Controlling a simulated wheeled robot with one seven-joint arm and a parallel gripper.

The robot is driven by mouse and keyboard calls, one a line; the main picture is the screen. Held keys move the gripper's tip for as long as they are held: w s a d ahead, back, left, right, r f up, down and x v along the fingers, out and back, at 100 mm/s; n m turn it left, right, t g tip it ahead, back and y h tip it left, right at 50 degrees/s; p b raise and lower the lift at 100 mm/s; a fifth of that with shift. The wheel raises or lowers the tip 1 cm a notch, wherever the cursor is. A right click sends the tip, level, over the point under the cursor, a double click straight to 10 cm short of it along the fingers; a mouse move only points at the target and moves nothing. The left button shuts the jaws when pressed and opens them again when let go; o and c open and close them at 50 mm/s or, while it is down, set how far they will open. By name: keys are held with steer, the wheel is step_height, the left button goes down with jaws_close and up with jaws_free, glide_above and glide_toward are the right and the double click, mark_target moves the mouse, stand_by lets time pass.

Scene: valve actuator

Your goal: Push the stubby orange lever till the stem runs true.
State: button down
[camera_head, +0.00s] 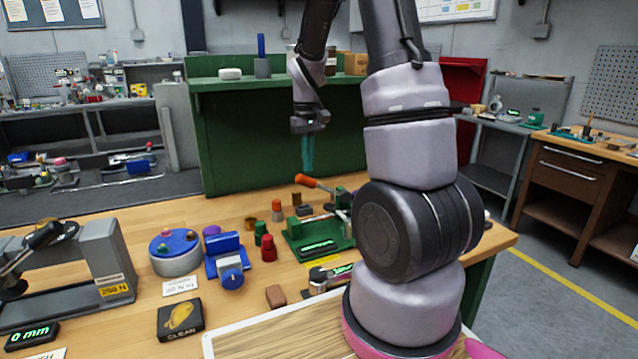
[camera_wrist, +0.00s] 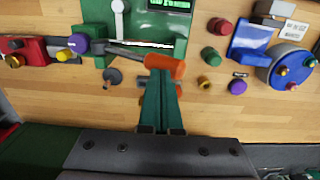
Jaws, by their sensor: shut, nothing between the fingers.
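My arm hides part of the fixture in the head view. I cannot make out how the stem stands.
Red (camera_head: 268,247) and green knobs, a blue vice-like device (camera_head: 228,262) and a round blue-topped unit (camera_head: 176,252) stand left of the fixture. A grey press (camera_head: 90,270) is further left. A green shelf unit (camera_head: 260,140) stands behind the bench.

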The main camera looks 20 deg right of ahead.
steer(key=shift+f, duration=0.15)
steer(key=shift+f, duration=0.3)
